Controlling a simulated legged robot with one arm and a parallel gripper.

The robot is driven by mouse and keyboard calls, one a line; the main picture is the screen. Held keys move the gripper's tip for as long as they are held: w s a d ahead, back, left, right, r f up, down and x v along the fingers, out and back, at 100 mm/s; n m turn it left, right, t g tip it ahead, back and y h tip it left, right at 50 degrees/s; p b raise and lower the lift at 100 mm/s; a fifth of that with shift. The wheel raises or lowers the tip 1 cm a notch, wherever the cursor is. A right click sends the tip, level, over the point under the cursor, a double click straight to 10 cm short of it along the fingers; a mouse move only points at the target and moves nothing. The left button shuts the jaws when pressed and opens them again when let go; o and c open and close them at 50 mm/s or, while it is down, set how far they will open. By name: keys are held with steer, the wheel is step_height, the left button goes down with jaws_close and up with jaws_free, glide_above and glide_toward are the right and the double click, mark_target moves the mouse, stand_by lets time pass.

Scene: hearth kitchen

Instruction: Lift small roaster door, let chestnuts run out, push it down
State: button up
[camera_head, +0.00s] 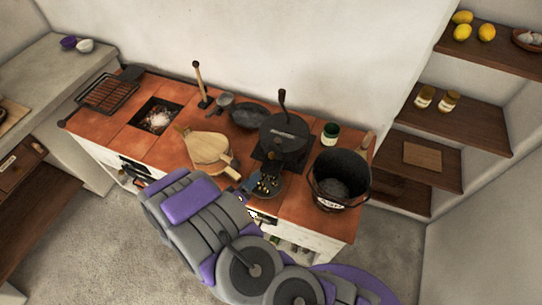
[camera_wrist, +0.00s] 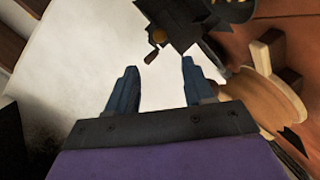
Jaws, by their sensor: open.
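The black roaster (camera_head: 284,132) with its upright crank stands on the tiled stove top. A bowl of yellowish-brown pieces, apparently chestnuts (camera_head: 267,186), sits in front of it. In the wrist view, a dark angular part of the roaster (camera_wrist: 182,22) carries a small brown handle (camera_wrist: 151,57) and a brass-coloured round piece; this looks like the door area. My gripper (camera_wrist: 158,84) is open and empty, its blue fingers apart with the small handle beyond the gap. In the head view my gripper (camera_head: 250,184) is beside the bowl, partly hidden by my arm. Whether the door is raised cannot be told.
Wooden bellows (camera_head: 208,150) lie to the left, also close by in the wrist view (camera_wrist: 262,100). A fire opening (camera_head: 157,118) and grill rack (camera_head: 108,93) are farther left.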

mark_target(272, 156)
steer(key=b+x, duration=0.1)
steer(key=x, duration=1.4)
steer(key=shift+w+f+b, duration=0.2)
steer(key=shift+w+b, duration=0.2)
jaws_close()
